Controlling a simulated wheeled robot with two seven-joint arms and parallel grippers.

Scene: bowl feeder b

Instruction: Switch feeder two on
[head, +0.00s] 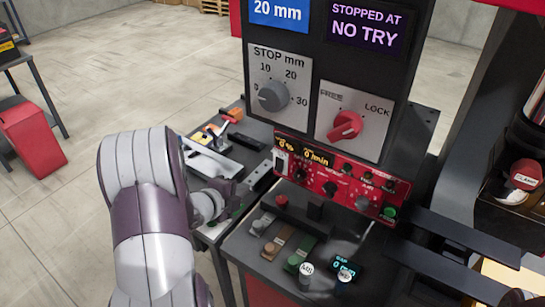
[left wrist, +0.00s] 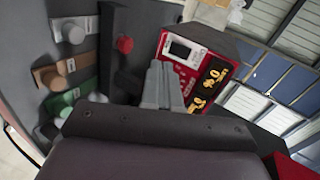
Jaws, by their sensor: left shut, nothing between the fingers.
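A red control panel (head: 335,180) stands at the foot of the black machine post, with two lit yellow displays (head: 303,152), one reading 0 /min, and several small knobs. A black rocker switch with a pale frame (head: 281,162) sits at its left end; I cannot tell its position. The panel also shows in the left wrist view (left wrist: 200,45), with a pale-framed switch (left wrist: 180,49). No feeder number is legible. My left gripper (head: 222,192) is left of the panel, apart from it; its grey fingers (left wrist: 163,88) are shut and empty. My right gripper is not in view.
Above the panel are a grey STOP mm knob (head: 272,96) and a red FREE/LOCK knob (head: 345,126). Black bars (head: 455,240) jut out at right. Open floor lies at left.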

